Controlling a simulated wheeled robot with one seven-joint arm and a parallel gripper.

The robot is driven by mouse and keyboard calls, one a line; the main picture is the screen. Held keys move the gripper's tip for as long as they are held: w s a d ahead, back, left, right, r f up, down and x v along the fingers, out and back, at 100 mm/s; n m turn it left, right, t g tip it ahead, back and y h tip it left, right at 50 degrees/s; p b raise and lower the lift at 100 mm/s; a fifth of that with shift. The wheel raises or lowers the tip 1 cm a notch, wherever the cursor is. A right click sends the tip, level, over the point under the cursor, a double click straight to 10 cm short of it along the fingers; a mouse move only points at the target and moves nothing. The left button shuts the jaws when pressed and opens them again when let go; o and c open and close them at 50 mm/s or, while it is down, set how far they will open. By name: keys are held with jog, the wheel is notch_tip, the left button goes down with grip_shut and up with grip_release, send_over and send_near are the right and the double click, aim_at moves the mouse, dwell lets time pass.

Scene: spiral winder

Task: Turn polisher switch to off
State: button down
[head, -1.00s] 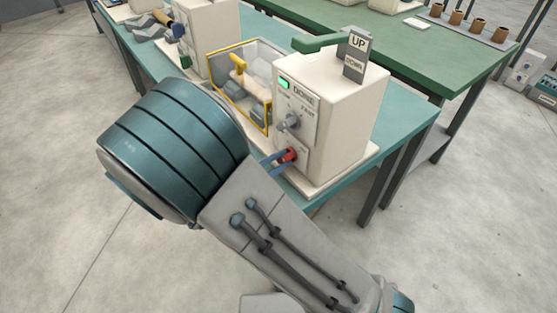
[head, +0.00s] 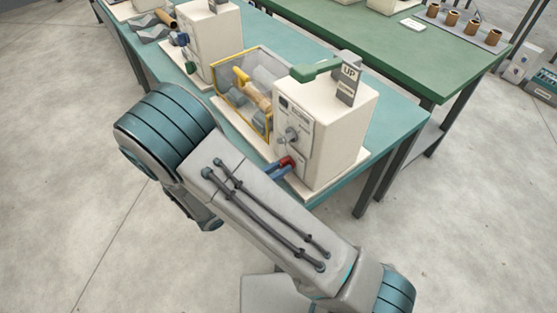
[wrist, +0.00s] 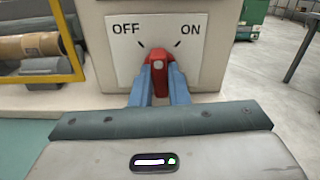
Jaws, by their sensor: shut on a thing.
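The polisher switch is a red lever (wrist: 157,68) on a white plate (wrist: 118,72) marked OFF on the left and ON on the right. In the wrist view it stands roughly upright between the two marks; I cannot tell which it points at. My gripper (wrist: 157,85) has its blue fingers shut on the red lever, one on each side. In the head view the red lever (head: 288,162) is low on the front of the cream polisher box (head: 340,130), with my gripper (head: 279,169) at it.
A grey knob (head: 291,137) and a dark indicator window (head: 283,102) sit above the lever. A yellow-framed clear guard (head: 222,90) with rollers stands left of the box. Open floor lies in front.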

jog(key=n+p, duration=0.2)
jog(key=n, duration=0.1)
jog(key=shift+r+n+p, duration=0.2)
jog(key=shift+n+p, duration=0.1)
jog(key=shift+p, duration=0.05)
jog(key=shift+f+n+p, duration=0.15)
jog(key=shift+n+p, duration=0.9)
jog(key=shift+n, duration=0.75)
jog(key=c, duration=1.4)
grip_release()
jog(key=shift+a, duration=0.1)
jog(key=b+v, duration=0.2)
jog(key=v, duration=1.1)
jog(key=shift+s+a+b, duration=0.3)
jog(key=shift+b, duration=0.1)
